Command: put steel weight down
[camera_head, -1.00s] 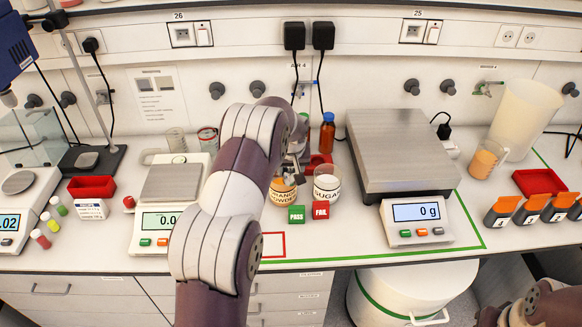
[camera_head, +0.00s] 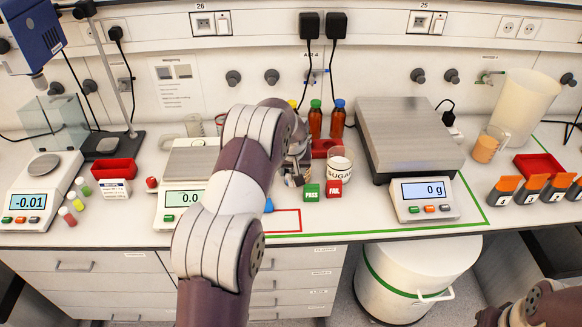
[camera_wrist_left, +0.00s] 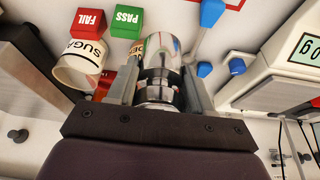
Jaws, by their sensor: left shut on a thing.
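My left gripper (camera_head: 297,168) is partly hidden behind my own forearm in the head view, over the bench behind the green PASS block. In the left wrist view the gripper (camera_wrist_left: 163,85) is shut on the shiny steel weight (camera_wrist_left: 160,90), which sits between its two fingers. A lettered label shows just beyond the weight, partly hidden by it. I cannot tell whether the weight touches the bench. My right gripper is not in view; only part of my right arm shows at the lower right.
The PASS block (camera_head: 312,193), red FAIL block (camera_head: 334,190) and sugar jar (camera_head: 340,166) stand close on the right. A small balance (camera_head: 184,200) is left and a large scale (camera_head: 425,198) reading 0 g is right. A red-outlined rectangle (camera_head: 287,220) lies in front.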

